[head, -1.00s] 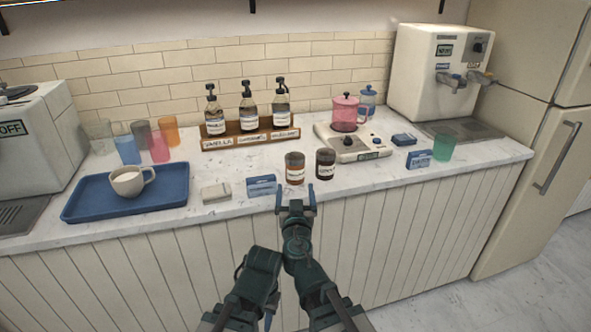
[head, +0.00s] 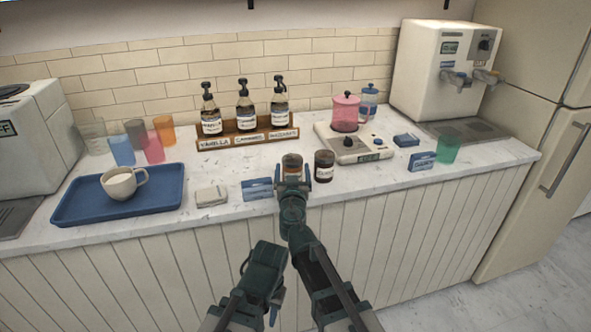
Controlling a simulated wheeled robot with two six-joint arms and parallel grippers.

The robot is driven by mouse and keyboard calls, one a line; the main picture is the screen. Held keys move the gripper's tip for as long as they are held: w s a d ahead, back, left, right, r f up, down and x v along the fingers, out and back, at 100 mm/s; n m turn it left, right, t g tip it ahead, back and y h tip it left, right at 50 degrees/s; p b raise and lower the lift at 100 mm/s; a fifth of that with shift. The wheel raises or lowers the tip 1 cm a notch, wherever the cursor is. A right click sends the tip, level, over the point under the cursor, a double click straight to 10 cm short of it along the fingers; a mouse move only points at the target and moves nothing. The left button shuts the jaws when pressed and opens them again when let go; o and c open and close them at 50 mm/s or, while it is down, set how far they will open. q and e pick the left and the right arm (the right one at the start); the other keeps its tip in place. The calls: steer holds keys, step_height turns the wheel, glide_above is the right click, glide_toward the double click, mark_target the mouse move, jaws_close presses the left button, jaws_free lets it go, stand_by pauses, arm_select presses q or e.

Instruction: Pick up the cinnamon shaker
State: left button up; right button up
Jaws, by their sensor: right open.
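An amber-brown shaker jar (head: 292,161) stands upright on the counter. A darker jar (head: 324,166) stands just right of it; both labels are too small to read, and the amber one looks like cinnamon. My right gripper (head: 292,173) is open at the amber jar, its fingers on either side of the jar in the picture. The gripper hides the jar's lower part, and I cannot tell whether the fingers touch it. My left gripper (head: 272,315) is low in front of the counter, mostly hidden by its arm, and its jaws cannot be made out.
A blue-and-white box (head: 257,189) lies close left of the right gripper. A wooden rack (head: 247,138) with pump bottles stands behind, and a scale (head: 352,152) with a pink pot is behind right. A blue tray (head: 75,205) with a cup lies left.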

steer(key=shift+w, duration=0.45)
steer(key=shift+s, duration=0.1)
steer(key=c, duration=1.2)
steer(key=shift+c, duration=0.2)
steer(key=shift+r, duration=0.25)
